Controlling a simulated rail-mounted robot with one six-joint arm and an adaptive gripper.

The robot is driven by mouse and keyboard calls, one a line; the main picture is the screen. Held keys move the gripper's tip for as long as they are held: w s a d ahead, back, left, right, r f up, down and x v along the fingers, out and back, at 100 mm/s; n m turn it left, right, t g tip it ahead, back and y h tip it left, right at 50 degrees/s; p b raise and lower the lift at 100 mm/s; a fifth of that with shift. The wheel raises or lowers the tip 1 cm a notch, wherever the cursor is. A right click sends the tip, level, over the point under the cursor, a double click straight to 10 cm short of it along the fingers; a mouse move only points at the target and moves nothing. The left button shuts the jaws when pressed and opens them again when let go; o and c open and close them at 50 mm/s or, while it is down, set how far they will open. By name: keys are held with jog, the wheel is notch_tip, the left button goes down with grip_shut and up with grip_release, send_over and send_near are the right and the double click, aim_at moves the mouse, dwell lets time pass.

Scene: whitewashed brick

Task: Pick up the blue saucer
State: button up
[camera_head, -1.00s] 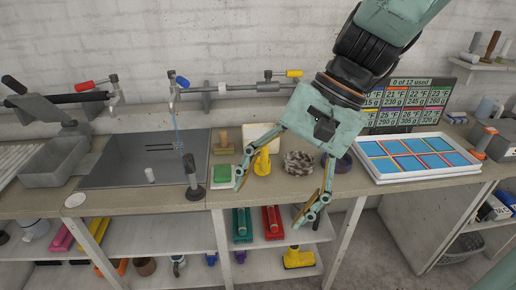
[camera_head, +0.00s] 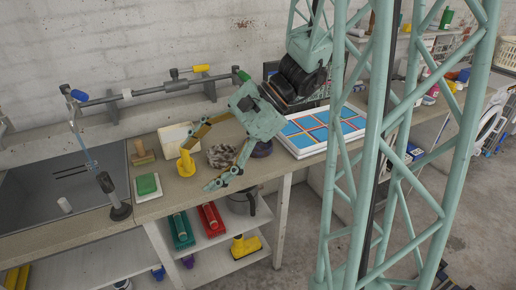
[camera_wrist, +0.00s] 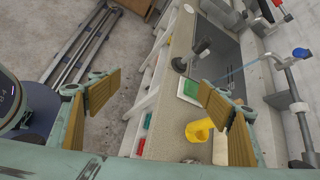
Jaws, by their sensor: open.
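I cannot make out a clear blue saucer in either view. A dark purple-blue round piece (camera_head: 262,149) sits on the bench behind my gripper, partly hidden; I cannot tell what it is. My gripper (camera_head: 198,168) is open and empty above the bench's front part, its fingers toward the left of the head view. In the wrist view my gripper's two wooden-faced fingers (camera_wrist: 150,95) stand wide apart with nothing between them.
A yellow object (camera_head: 186,163), a grey-brown textured bowl (camera_head: 221,156) and a green block on a white tray (camera_head: 147,186) stand by the gripper. A white tray of blue panels (camera_head: 300,146) is to the right.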

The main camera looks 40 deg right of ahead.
jog(key=w+d+f+m+t+h, duration=0.1)
jog(key=d+f+m+t+h, duration=0.1)
jog(key=d, duration=1)
jog(key=w+d+f+m+t+h, duration=0.1)
jog(key=d+f+m+t+h, duration=0.1)
jog(key=d+f+m+t, duration=0.2)
jog(key=w+d+f+m+t+h+p, duration=0.1)
jog(key=d+f+m, duration=0.6)
jog(key=d, duration=1.3)
jog(key=shift+w+d+f+m+t+h, duration=0.1)
jog(key=shift+w+f+m+t+h, duration=0.1)
jog(key=shift+m+t+h, duration=0.4)
jog(key=shift+w+d+f+m+t+h, duration=0.1)
jog(key=shift+w+m+t, duration=0.15)
jog(key=shift+m, duration=0.65)
jog(key=b, duration=0.1)
send_near(258, 146)
jog(key=shift+w+a+r, duration=0.1)
jog(key=shift+w+a, duration=0.25)
jog(key=shift+w, duration=0.3)
jog(key=shift+w+a+r, duration=0.1)
jog(key=shift+w+a, duration=0.25)
jog(key=shift+w, duration=0.3)
jog(key=shift+w+a+r, duration=0.1)
jog(key=shift+w+a, duration=0.25)
jog(key=shift+w, duration=0.3)
